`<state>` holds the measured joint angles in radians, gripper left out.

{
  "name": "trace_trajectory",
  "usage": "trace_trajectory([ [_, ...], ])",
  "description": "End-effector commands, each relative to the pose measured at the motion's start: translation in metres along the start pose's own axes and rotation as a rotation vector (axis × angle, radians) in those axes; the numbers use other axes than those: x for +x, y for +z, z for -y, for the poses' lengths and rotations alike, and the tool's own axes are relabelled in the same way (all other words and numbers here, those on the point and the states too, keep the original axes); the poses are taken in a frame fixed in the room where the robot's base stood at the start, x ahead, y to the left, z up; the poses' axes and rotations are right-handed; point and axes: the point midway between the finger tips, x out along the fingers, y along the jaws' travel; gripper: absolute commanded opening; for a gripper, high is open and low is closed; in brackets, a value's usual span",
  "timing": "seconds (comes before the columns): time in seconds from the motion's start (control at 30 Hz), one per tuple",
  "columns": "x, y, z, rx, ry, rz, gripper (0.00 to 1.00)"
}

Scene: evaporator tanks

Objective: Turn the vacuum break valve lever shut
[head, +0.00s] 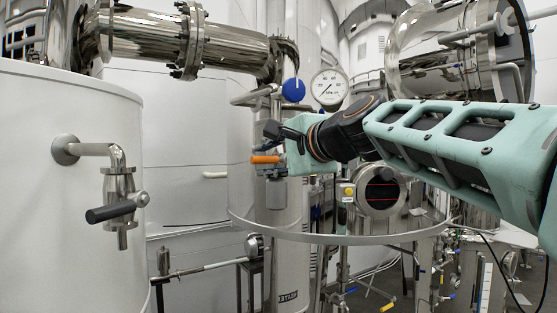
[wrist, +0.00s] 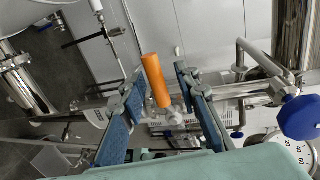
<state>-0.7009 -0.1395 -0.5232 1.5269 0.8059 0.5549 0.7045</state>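An orange lever handle (head: 266,159) sticks out level to the left from a small valve in front of the tall steel column, near the middle of the head view. In the wrist view the orange handle (wrist: 156,80) lies between the two blue-padded fingers of my gripper (wrist: 160,72). Gaps show on both sides of the handle, so my gripper is open around it and not clamped. In the head view my gripper (head: 269,150) is at the valve and hides part of it. The lever's pivot is only partly seen.
A blue round knob (head: 293,90) and a pressure gauge (head: 329,88) sit just above my gripper. A white tank (head: 60,190) with a black-handled tap (head: 112,211) stands at the left. A curved metal rail (head: 340,238) runs below my arm.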

Motion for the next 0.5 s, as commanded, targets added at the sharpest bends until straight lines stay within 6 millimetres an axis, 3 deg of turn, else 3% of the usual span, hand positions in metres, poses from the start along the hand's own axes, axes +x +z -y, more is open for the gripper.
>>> trace_trajectory([
  [0.27,-0.014,-0.001,0.001,-0.001,-0.001,-0.001,0.29],
  [0.5,-0.06,-0.001,0.001,0.0,-0.004,-0.003,0.29],
])
